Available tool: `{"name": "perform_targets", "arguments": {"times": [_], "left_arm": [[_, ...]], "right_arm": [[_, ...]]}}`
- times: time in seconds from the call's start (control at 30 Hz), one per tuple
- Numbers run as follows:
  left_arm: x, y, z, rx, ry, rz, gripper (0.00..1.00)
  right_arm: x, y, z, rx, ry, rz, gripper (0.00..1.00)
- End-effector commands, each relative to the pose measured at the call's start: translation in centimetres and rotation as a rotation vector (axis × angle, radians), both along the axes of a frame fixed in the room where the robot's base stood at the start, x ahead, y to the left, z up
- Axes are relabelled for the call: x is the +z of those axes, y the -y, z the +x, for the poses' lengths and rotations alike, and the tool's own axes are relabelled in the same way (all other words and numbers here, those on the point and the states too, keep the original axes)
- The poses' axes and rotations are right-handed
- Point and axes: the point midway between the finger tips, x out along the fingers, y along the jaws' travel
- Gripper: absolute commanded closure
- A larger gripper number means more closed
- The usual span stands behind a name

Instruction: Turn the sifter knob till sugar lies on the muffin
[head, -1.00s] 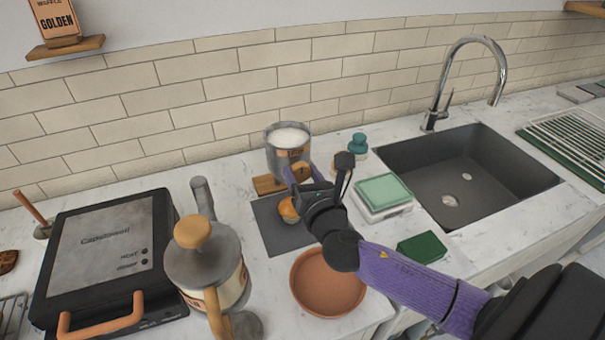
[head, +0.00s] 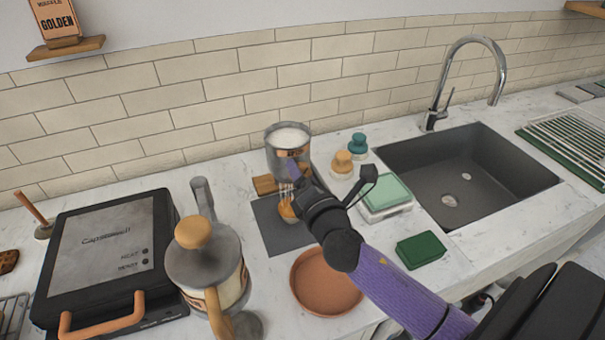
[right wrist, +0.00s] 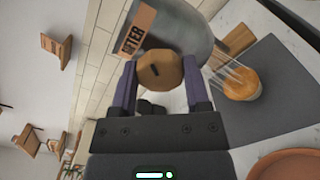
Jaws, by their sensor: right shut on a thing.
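The orange-brown muffin (head: 287,210) sits in front of and below the sifter, partly behind my gripper in the head view. White streaks of sugar (right wrist: 232,76) fall from the sifter over the muffin. How much lies on it is hard to tell.
A dark grey mat (head: 272,225) lies under the muffin. A terracotta dish (head: 325,285) stands in front, below my arm. A press pot (head: 205,265) and a black grill (head: 105,255) stand left. Green-lidded box (head: 385,192), small knobbed items and the sink (head: 465,175) are right.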

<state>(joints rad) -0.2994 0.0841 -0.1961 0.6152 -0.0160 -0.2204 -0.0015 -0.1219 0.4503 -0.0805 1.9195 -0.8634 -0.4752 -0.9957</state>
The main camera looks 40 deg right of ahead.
Motion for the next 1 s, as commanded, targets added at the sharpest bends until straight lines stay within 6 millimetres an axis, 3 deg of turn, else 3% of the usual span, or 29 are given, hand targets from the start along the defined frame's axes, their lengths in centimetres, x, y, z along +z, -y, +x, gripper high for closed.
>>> {"name": "perform_targets", "arguments": {"times": [0.57, 1.0], "left_arm": [[0.7, -0.9, 0.1, -0.006, 0.002, 0.014, 0.41], [1.9, -0.5, 0.1, -0.004, 0.004, 0.008, 0.41]], "right_arm": [[0.0, 0.1, 0.0, -0.003, 0.128, 0.532, 0.99], [0.0, 0.0, 0.0, -0.002, 0.225, 0.938, 0.99]]}}
